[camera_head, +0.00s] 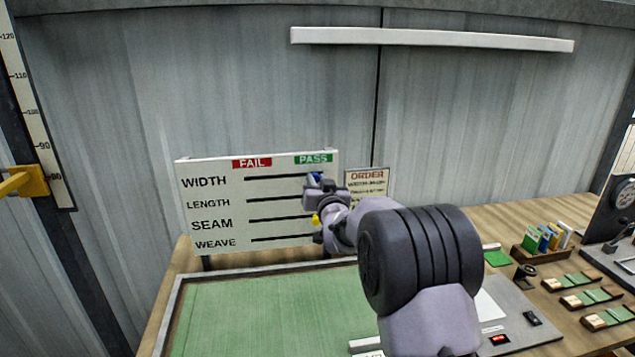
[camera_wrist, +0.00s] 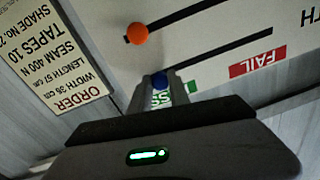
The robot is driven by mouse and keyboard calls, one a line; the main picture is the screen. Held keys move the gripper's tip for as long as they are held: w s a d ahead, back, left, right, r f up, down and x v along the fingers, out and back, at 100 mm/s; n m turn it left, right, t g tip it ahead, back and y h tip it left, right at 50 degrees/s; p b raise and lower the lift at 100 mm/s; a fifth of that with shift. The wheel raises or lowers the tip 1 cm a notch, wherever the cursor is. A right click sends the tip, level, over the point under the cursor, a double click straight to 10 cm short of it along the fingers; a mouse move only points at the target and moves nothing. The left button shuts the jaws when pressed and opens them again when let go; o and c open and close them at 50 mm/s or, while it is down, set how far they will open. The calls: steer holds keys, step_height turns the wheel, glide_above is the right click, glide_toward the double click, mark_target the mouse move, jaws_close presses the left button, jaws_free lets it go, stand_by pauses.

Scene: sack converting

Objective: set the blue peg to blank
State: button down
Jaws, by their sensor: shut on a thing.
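A white board (camera_head: 215,172) stands at the back of the table with rows marked WIDTH, LENGTH, SEAM and WEAVE, each with a dark slot, under red FAIL and green PASS labels. The blue peg (camera_head: 315,176) is at the PASS end of the WIDTH slot. My gripper (camera_head: 313,184) is at that end, shut on the blue peg. In the wrist view the peg (camera_wrist: 160,81) shows between the fingertips of my gripper (camera_wrist: 160,88), beside the partly covered PASS label. No BLANK mark is legible.
An orange peg (camera_wrist: 138,33) sits near the PASS end of the adjacent slot. A yellow peg (camera_head: 316,219) shows lower, beside my wrist. An order card (camera_head: 366,183) stands right of the board. A green mat (camera_head: 260,315) lies in front. Small racks (camera_head: 570,281) stand at right.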

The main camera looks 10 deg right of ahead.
steer(key=a+b, duration=0.4)
steer(key=a, duration=0.4)
steer(key=shift+a, duration=0.25)
steer(key=c, duration=1.2)
jaws_free()
steer(key=s, duration=1.7)
steer(key=shift+s+d+p, duration=0.2)
steer(key=shift+d+p, duration=0.25)
